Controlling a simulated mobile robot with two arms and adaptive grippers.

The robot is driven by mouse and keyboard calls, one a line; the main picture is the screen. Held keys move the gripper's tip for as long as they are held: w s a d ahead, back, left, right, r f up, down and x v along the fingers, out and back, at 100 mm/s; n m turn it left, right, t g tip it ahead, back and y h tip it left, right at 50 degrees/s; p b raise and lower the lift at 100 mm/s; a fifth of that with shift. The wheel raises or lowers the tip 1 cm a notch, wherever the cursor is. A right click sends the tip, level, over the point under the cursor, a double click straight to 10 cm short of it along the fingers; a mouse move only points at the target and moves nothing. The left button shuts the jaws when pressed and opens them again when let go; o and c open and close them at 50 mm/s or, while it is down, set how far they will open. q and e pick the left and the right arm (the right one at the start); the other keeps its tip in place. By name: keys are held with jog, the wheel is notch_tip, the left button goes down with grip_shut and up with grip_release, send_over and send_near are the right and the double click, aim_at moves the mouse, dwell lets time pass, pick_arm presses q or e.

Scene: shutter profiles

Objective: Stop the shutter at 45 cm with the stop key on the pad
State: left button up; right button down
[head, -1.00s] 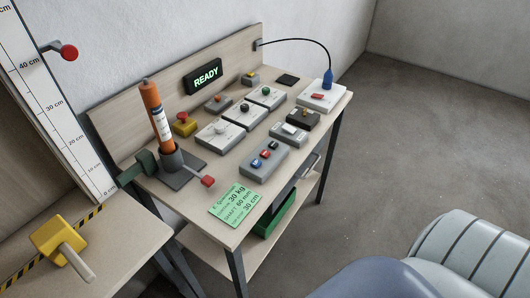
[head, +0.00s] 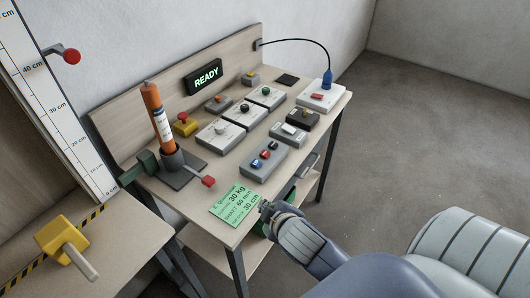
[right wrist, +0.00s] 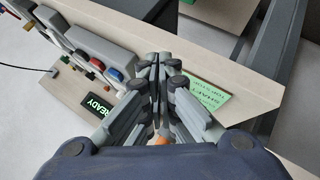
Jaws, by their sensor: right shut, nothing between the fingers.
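The grey key pad (head: 250,172) lies near the front edge of the bench, with blue, red and dark keys; their labels are too small to read. It also shows in the right wrist view (right wrist: 97,47). A white height scale (head: 62,110) in cm stands at the left; the shutter's own edge is not clear to me. My right gripper (head: 265,207) is shut and empty, at the bench's front edge beside the green note, apart from the pad and nearer the camera. Its closed fingers also show in the right wrist view (right wrist: 157,62). My left gripper is out of view.
A READY display (head: 205,77) is on the back panel. Several other switch boxes fill the bench. An orange cylinder (head: 158,120) stands in a grey holder at the left, with a red-tipped lever (head: 208,181). The green note (head: 236,201) lies at the front. A yellow block (head: 62,237) sits lower left.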

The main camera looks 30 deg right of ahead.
jog(key=w+d+r+n+t, duration=0.1)
jog(key=w+r+n+t, duration=0.4)
jog(key=w+r, duration=0.4)
jog(key=w+a+r+n+t+y, duration=0.1)
jog(key=w+a+r+n+y, duration=0.4)
jog(key=n, duration=0.7)
jog(key=w+a+r+n+t+y, duration=0.2)
jog(key=w+r+n+y, duration=0.35)
jog(key=n, duration=0.75)
jog(key=d+f+n+g+h, duration=0.1)
jog(key=d+f+n+g, duration=0.2)
jog(key=d+n+g, duration=0.2)
jog(key=s+d+f+n+g+h, duration=0.1)
jog(key=d+f+n+g, duration=0.3)
jog(key=d+n, duration=0.6)
jog(key=shift+s+d+g+h, duration=0.25)
jog(key=shift+d+g+h, duration=0.15)
jog(key=shift+d, duration=0.45)
jog(key=shift+f, duration=0.1)
